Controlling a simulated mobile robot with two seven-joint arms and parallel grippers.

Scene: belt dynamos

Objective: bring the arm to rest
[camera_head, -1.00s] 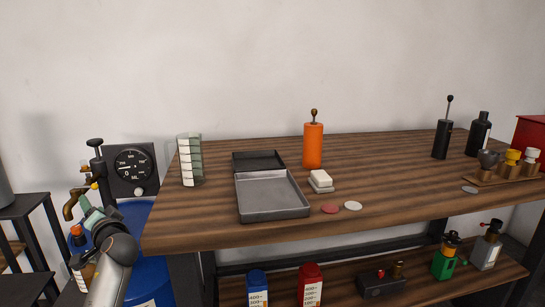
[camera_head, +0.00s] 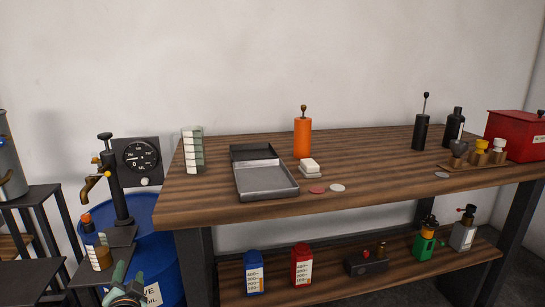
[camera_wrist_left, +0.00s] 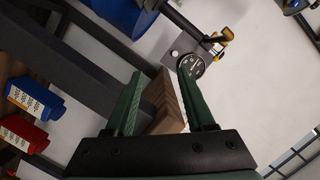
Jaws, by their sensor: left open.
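My left gripper (camera_head: 122,284) is low at the bottom left of the head view, in front of the blue barrel (camera_head: 160,262) and left of the workbench (camera_head: 330,200). In the left wrist view its two green fingers (camera_wrist_left: 163,100) stand wide apart. Nothing is held between them. Behind the fingers the wrist view shows the bench edge (camera_wrist_left: 165,112) and the round gauge (camera_wrist_left: 192,66). My right gripper is in neither view.
A brass tap (camera_head: 92,186) and a gauge (camera_head: 141,157) stand at the barrel. A small stand with bottles (camera_head: 101,254) is close to my left gripper. The bench top holds a grey tray (camera_head: 266,192) and an orange grinder (camera_head: 303,138). Jugs (camera_head: 301,268) stand on the lower shelf.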

